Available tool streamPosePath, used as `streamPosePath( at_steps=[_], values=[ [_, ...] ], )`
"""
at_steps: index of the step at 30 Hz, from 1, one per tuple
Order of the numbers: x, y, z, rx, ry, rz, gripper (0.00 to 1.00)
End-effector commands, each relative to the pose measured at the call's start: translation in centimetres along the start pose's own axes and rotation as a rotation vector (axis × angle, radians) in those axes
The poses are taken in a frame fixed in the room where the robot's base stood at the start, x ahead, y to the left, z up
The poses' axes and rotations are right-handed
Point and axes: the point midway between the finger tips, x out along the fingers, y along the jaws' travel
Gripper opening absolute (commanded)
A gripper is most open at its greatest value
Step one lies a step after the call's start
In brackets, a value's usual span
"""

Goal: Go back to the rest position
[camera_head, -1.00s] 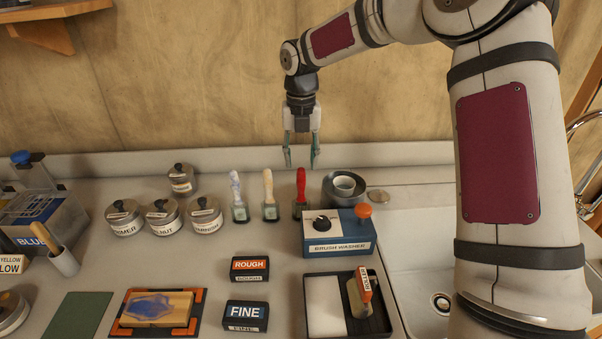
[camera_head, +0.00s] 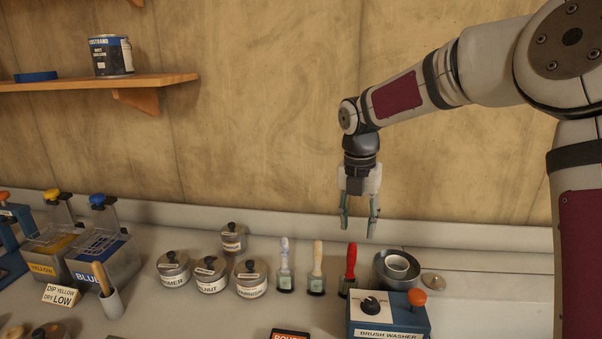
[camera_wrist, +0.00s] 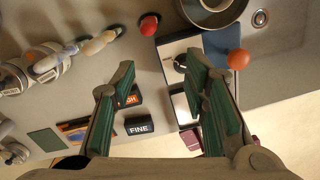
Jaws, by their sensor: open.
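My gripper (camera_head: 358,222) hangs pointing down above the back of the counter, over the red-handled brush (camera_head: 350,272) and the grey bowl (camera_head: 382,272). Its two green-lined fingers are apart with nothing between them. In the wrist view my gripper (camera_wrist: 163,95) is also open and empty, with the counter well below. The gripper touches nothing that I can see.
A brush washer (camera_head: 388,318) stands below and right of the gripper. Brushes with white and tan handles (camera_head: 317,262) and several lidded tins (camera_head: 210,275) stand to the left. A wall shelf (camera_head: 160,80) holds a paint can (camera_head: 110,57).

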Motion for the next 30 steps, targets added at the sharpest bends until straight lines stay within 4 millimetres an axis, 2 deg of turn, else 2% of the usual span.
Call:
streamPosePath(
  at_steps=[1, 6, 15, 22, 30],
  values=[
    [-1.4, -0.6, -1.1, 0.092, -0.030, -0.013, 0.41],
    [-4.8, -3.1, -4.8, 0.465, -0.105, -0.018, 0.41],
    [-9.2, -8.3, -11.7, 1.161, -0.196, 0.090, 0.41],
    [-10.8, -12.3, -17.2, 1.711, -0.170, 0.255, 0.41],
    [-10.4, -16.1, -23.3, 2.309, 0.024, 0.465, 0.41]
  ],
)
